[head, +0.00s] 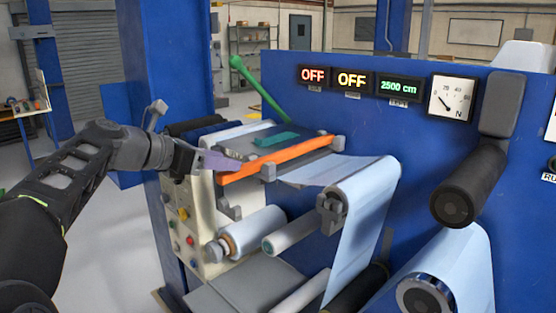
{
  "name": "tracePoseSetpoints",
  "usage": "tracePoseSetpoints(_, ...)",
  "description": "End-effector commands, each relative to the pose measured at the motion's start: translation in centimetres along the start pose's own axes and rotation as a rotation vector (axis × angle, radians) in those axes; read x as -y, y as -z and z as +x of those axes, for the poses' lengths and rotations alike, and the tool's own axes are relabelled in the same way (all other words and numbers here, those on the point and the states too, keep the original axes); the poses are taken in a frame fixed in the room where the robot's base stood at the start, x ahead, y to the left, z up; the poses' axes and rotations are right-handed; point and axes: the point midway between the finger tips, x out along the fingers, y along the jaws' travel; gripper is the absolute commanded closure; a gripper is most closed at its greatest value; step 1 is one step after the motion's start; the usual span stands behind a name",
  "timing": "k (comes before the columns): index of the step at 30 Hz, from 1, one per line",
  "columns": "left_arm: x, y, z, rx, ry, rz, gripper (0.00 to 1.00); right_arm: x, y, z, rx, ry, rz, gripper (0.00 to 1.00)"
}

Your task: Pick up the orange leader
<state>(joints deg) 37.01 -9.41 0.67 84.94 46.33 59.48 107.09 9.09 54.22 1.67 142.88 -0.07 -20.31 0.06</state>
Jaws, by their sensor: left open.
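The orange leader (283,158) shows as a long, narrow orange strip. It lies along the front edge of a grey plate on the machine, left of the middle of the head view, and slants up to the right. My left gripper (238,160) is at the strip's left end, with its purple-grey fingers pointing right. It is open, with nothing seen between the fingers. Whether the fingers touch the strip cannot be told from this angle. My right gripper is not in view.
A green lever (258,88) rises behind the plate, and a teal piece (276,139) lies on it. Pale film (362,205) runs down over rollers to the right. A white roller (253,231) sits below. A blue panel (430,135) with displays stands behind.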

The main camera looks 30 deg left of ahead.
Motion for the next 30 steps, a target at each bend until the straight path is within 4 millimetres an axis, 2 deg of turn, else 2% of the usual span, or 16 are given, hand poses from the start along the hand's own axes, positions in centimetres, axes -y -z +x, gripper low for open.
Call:
tracePoseSetpoints(8,-0.1,0.0,0.1,-0.001,-0.002,0.001,0.51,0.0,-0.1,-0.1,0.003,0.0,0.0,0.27)
tracePoseSetpoints(15,-0.1,0.1,2.4,-0.002,0.0,0.001,0.51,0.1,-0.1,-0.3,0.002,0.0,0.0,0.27)
tracePoseSetpoints(26,0.0,0.1,2.8,-0.002,-0.001,0.002,0.51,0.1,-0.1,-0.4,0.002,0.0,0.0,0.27)
tracePoseSetpoints(30,0.0,0.1,4.1,-0.003,0.0,0.001,0.51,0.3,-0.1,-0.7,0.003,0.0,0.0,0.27)
